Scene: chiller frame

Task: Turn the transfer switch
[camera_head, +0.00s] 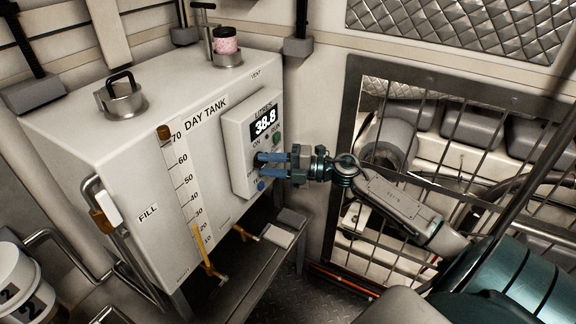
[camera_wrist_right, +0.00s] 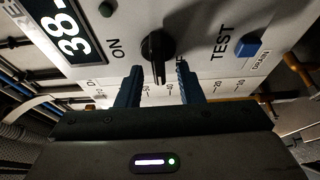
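The transfer switch (camera_wrist_right: 157,46) is a black rotary knob on a pale control box (camera_head: 240,150), with the labels ON and TEST on either side in the right wrist view. My right gripper (camera_wrist_right: 158,75) is open, with one blue finger on each side of the knob's lower end. I cannot tell whether the fingers touch it. In the head view my right gripper (camera_head: 262,166) reaches the front of the box from the right and hides the knob. My left gripper does not show.
The box is on the day tank (camera_head: 150,190), with a lit display (camera_head: 264,122) reading 38.8. A green button (camera_head: 277,139) and a blue button (camera_head: 261,185) are close to the gripper. A barred grille (camera_head: 350,130) stands right of the tank. Yellow-handled valves (camera_head: 212,268) sit below.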

